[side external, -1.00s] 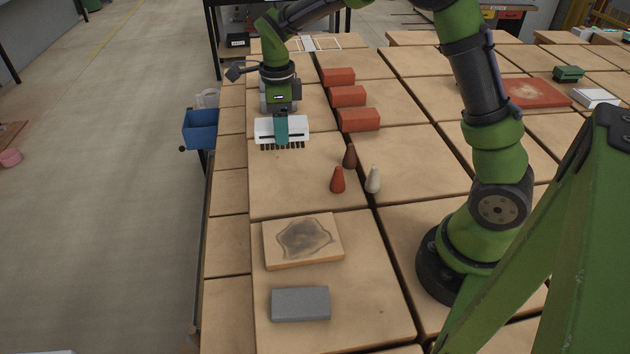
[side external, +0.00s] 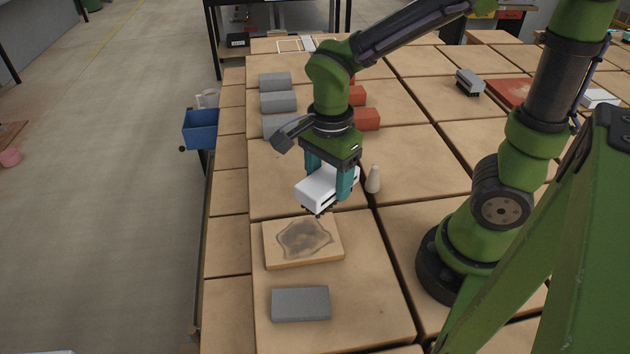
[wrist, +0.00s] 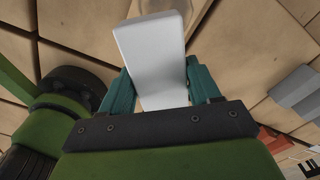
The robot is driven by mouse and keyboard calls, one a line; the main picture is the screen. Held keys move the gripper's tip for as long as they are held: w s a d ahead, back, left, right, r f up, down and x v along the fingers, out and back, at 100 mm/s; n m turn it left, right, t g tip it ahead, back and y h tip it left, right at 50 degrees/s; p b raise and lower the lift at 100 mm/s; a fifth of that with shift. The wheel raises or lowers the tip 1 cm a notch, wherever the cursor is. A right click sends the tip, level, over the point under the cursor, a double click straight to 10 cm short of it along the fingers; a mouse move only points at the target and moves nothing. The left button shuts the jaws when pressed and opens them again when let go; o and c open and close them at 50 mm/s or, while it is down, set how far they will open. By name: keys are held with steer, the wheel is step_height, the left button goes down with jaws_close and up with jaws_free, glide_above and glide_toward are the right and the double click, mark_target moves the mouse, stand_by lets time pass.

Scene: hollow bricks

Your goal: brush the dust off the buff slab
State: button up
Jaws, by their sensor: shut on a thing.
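The buff slab (side external: 278,254) lies flat on the table in the side view, with a dark grey dust patch (side external: 303,238) on its top. My gripper (side external: 330,182) is shut on a white brush (side external: 318,192), tilted, with dark bristles underneath. The brush is above the table, just behind the slab's far edge and apart from it. In the wrist view the white brush (wrist: 152,50) sits between the teal fingers of my gripper (wrist: 160,85) and hides most of what lies beyond. A bit of the slab seems to show at the top edge there.
A grey block (side external: 300,304) lies in front of the slab. A pale cone (side external: 373,179) stands right of my gripper. Grey bricks (side external: 278,102) and red bricks (side external: 366,119) stand behind. A blue bin (side external: 200,128) is off the table's left edge.

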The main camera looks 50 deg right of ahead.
steer(key=shift+s+d+f+n, duration=0.1)
steer(key=shift+s+f+n, duration=0.2)
steer(key=shift+s+f, duration=0.15)
steer(key=shift+f, duration=3.9)
steer(key=shift+w+a, duration=0.6)
steer(key=shift+w, duration=0.05)
steer(key=shift+w+a, duration=3.55)
steer(key=shift+a, duration=0.1)
steer(key=shift+s+d, duration=4.15)
steer(key=shift+d, duration=0.2)
steer(key=shift+s+a, duration=0.55)
steer(key=shift+a, duration=0.05)
steer(key=shift+w+a, duration=4.1)
steer(key=shift+a, duration=0.25)
steer(key=shift+s+d, duration=2.05)
steer(key=shift+d, duration=0.15)
steer(key=shift+s+d, duration=2.05)
steer(key=shift+d, duration=0.15)
steer(key=shift+r, duration=4)
